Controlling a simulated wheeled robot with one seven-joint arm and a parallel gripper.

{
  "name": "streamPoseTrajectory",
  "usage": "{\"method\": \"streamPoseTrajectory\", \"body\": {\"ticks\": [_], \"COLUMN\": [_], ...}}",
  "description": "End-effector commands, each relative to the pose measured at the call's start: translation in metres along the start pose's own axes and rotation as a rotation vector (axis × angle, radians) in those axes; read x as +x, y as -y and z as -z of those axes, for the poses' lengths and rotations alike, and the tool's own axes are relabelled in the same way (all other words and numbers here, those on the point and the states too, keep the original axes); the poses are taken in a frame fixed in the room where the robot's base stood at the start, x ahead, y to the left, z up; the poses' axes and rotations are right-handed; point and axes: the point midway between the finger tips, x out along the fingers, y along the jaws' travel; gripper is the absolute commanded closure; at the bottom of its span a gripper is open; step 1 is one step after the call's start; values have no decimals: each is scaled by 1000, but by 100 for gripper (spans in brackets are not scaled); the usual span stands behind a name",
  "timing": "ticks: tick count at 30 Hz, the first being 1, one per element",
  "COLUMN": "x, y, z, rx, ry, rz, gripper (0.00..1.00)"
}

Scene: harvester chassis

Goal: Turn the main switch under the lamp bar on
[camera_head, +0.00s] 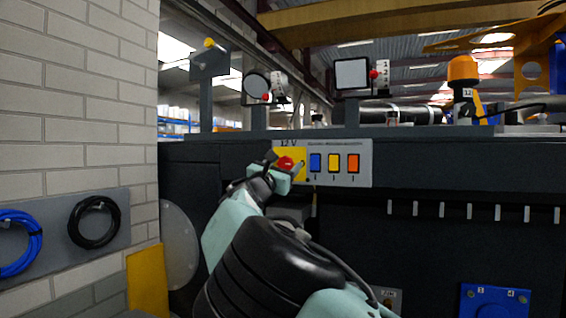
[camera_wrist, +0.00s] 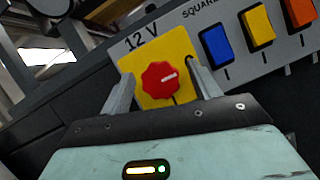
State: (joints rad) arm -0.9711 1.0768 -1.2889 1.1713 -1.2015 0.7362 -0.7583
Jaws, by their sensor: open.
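The main switch is a red knob (camera_wrist: 161,80) with a white mark, on a yellow plate (camera_wrist: 179,46) labelled 12 V. In the head view the red knob (camera_head: 285,162) sits at the left end of a grey panel below the lamps, partly behind my gripper (camera_head: 285,160). In the wrist view my gripper (camera_wrist: 160,88) is open, with one finger on each side of the knob. I cannot tell whether the fingers touch it. The white mark points to the upper right in the wrist view.
Blue (camera_head: 316,163), yellow (camera_head: 334,163) and orange (camera_head: 353,163) switches sit right of the knob. Square (camera_head: 352,74) and round (camera_head: 256,86) lamps stand above. A brick wall (camera_head: 75,110) with cable coils is at left. An orange beacon (camera_head: 462,75) stands at right.

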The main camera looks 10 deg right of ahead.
Motion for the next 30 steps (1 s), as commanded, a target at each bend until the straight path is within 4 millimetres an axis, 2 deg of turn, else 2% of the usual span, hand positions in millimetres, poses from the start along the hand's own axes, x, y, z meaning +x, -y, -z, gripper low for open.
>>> {"method": "streamPoseTrajectory", "body": {"ticks": [6,11,20,30], "x": [0,0,0,0], "y": [0,0,0,0], "z": [0,0,1,1], "rx": [0,0,18,189], "ry": [0,0,0,0], "rz": [0,0,7,77], "gripper": [38,82,82,82]}}
